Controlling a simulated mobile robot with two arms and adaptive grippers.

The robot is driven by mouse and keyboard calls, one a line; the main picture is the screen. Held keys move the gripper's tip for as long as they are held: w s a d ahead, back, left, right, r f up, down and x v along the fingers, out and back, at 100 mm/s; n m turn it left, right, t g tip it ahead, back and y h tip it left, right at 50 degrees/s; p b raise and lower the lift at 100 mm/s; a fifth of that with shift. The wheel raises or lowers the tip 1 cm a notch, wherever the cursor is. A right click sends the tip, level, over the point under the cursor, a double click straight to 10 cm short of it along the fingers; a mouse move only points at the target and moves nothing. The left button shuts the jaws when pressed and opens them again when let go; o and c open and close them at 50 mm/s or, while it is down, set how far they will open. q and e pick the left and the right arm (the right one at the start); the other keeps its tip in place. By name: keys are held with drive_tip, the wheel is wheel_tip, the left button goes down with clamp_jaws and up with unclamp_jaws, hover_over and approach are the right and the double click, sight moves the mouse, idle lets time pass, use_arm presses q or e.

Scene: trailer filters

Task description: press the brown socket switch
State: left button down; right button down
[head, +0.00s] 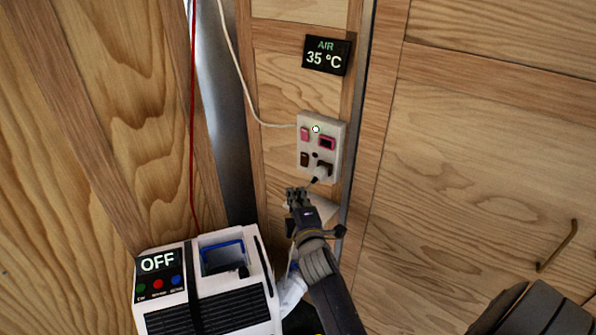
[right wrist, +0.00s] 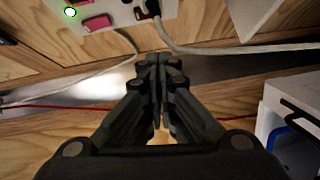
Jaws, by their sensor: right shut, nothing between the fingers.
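The brown socket switch (head: 304,159) is at the lower left of a white socket panel (head: 335,132) on the wooden wall. It also shows at the top of the right wrist view (right wrist: 138,12). A red switch (head: 305,134) sits above it. In the right wrist view the closed fingertips (right wrist: 158,60) point toward the panel. My left gripper is not in view.
A white machine (head: 262,312) with an OFF display (head: 158,262) stands at lower left. A white cable (head: 243,85) runs to the panel and a red cord (head: 193,110) hangs left. An AIR 35 °C display (head: 327,55) is above. A handle (head: 558,246) is at right.

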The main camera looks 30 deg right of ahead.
sight(304, 160)
drive_tip(key=w+d+f+p, duration=0.1)
drive_tip(key=w+d+p, duration=0.1)
drive_tip(key=w+d, duration=0.5)
drive_tip(key=w, duration=0.2)
drive_tip(key=shift+w, duration=0.35)
drive_tip(key=shift+f, duration=0.15)
drive_tip(key=shift+w+d+f+b, duration=0.15)
drive_tip(key=shift+d+b, duration=0.2)
drive_tip(key=shift+b, duration=0.05)
drive_tip(key=shift+f, duration=0.1)
